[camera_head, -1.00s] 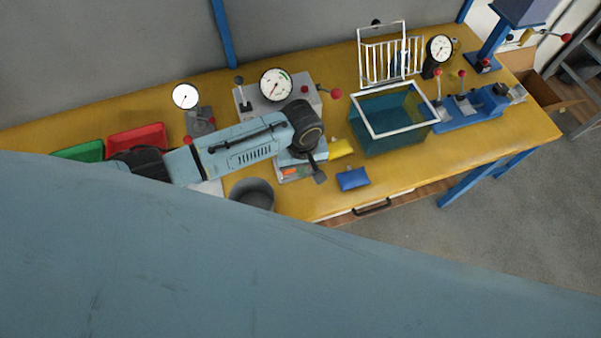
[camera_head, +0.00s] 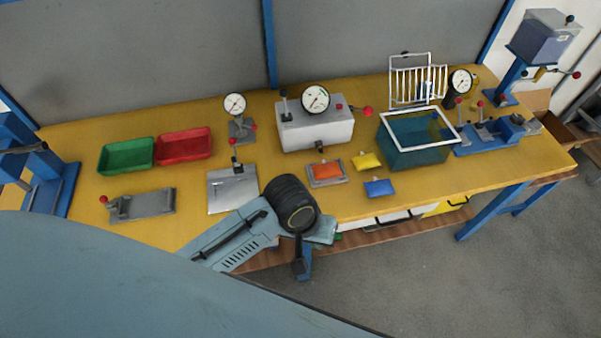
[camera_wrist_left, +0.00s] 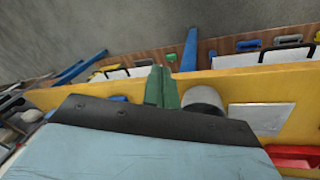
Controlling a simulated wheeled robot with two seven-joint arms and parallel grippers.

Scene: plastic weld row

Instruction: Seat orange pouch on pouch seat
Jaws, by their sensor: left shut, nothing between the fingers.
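The orange pouch (camera_head: 326,170) lies flat on a small grey plate with a raised rim, which looks like the pouch seat (camera_head: 344,179), on the yellow bench. My left gripper (camera_head: 299,267) is in front of the bench's front edge, nearer the camera than the pouch and clear of it. In the left wrist view its green fingers (camera_wrist_left: 162,86) are together with nothing between them. The pouch does not show clearly in the wrist view. My right gripper is in neither view.
A yellow pouch (camera_head: 366,161) and a blue pouch (camera_head: 379,188) lie right of the seat. A grey gauge box (camera_head: 315,134) stands behind it. A teal tank (camera_head: 415,158) is farther right. A grey cylinder (camera_wrist_left: 205,97) shows beside my fingers in the wrist view.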

